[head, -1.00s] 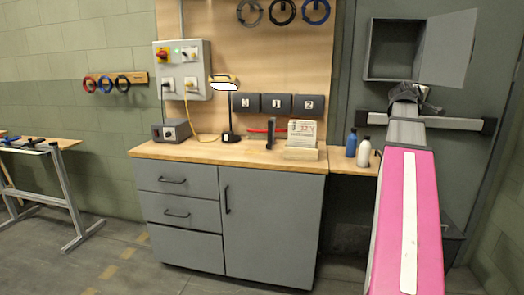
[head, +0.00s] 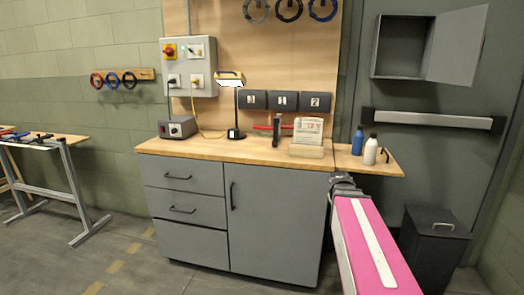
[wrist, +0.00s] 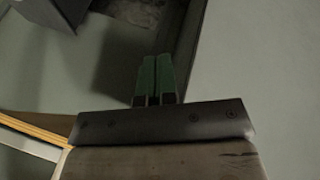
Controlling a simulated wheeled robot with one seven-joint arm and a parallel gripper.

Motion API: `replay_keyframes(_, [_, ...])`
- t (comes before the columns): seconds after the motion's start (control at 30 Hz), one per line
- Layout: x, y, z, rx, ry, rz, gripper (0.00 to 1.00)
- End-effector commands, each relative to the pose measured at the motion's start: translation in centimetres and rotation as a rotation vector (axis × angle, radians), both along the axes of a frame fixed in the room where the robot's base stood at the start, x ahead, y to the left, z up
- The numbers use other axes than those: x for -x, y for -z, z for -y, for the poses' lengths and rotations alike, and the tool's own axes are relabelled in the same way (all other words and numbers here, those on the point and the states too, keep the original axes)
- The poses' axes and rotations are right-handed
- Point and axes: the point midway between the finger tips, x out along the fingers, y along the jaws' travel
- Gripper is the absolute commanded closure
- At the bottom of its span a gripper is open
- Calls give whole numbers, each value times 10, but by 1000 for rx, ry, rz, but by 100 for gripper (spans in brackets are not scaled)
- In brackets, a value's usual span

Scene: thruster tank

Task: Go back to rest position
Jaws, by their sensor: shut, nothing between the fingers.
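My arm's pink link shows at the right of the head view, reaching toward the front right corner of the workbench. The dark wrist end of my arm shows there beside the small side shelf (head: 368,163); the fingers cannot be made out. In the wrist view my gripper (wrist: 154,80) has its two green fingers side by side, shut, with nothing between them. No held object is visible.
The grey workbench (head: 275,215) stands ahead, with a lamp (head: 236,105) on it. A blue bottle (head: 357,141) and a white bottle (head: 370,151) stand on the side shelf. An open wall cabinet (head: 403,46) and dark bin (head: 433,238) are at right.

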Motion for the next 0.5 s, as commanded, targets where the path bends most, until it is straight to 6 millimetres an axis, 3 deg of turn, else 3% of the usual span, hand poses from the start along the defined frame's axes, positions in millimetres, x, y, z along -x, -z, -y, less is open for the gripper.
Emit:
replay_keyframes(0.03, [13, 20, -18, -38, 7, -31, 100])
replay_keyframes(0.2, [50, 76, -69, -162, 52, -135, 100])
replay_keyframes(0.4, [96, 125, -118, -273, 109, -250, 100])
replay_keyframes(0.5, [112, 139, -133, -306, 130, -292, 100])
